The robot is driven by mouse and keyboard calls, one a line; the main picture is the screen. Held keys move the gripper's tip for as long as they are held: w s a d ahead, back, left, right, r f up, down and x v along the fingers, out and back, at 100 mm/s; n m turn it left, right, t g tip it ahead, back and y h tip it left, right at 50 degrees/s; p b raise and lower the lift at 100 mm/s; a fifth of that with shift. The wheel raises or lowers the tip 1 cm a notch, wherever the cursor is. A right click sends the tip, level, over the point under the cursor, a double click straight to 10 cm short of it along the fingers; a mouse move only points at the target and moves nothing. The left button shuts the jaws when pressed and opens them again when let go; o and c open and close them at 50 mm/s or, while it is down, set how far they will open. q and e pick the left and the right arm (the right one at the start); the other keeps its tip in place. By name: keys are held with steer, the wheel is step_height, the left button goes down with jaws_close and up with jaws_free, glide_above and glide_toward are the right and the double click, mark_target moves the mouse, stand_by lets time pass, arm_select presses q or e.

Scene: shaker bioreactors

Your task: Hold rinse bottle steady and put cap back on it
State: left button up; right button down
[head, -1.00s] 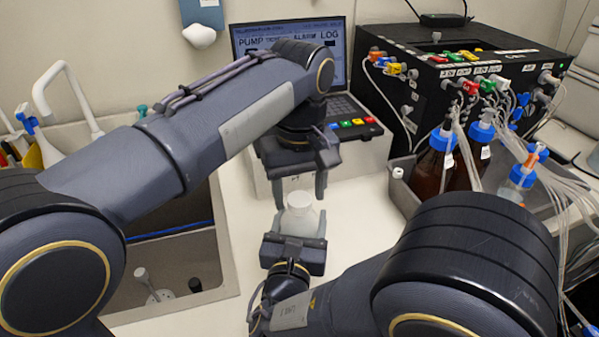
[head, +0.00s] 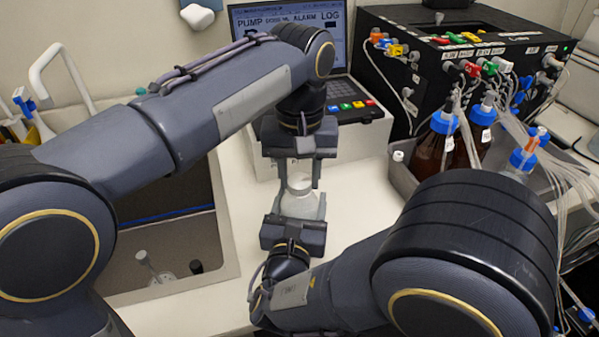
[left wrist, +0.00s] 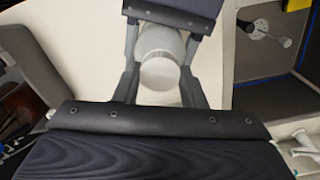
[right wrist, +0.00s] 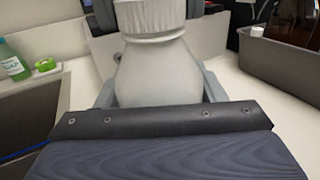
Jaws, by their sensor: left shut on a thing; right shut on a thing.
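The rinse bottle (head: 301,206) is a translucent white bottle standing upright on the white counter. My right gripper (head: 300,204) is shut on its body from the near side; the right wrist view shows the body (right wrist: 155,72) between the fingers. The white ribbed cap (right wrist: 150,15) sits at the neck there, apparently straight; I cannot tell whether it is tight. My left gripper (head: 297,180) points down from above and is shut on the cap. The left wrist view shows the cap's round top (left wrist: 160,73) between its fingers, with my right gripper beyond.
A sink (head: 165,245) lies to the left. A control unit with a screen (head: 290,32) stands behind the bottle. A grey tray (head: 403,178) with brown bottles (head: 436,150) and tubing is at the right, before a black box (head: 455,60). Some counter around the bottle is clear.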

arm_select(q)
steer(key=m, duration=0.7)
steer(key=shift+m, duration=0.3)
steer(key=o, duration=1.2)
steer(key=shift+c, duration=0.2)
step_height(320, 180, up, 7)
steer(key=shift+r, duration=0.2)
arm_select(e)
steer(key=shift+c, duration=1.3)
jaws_free()
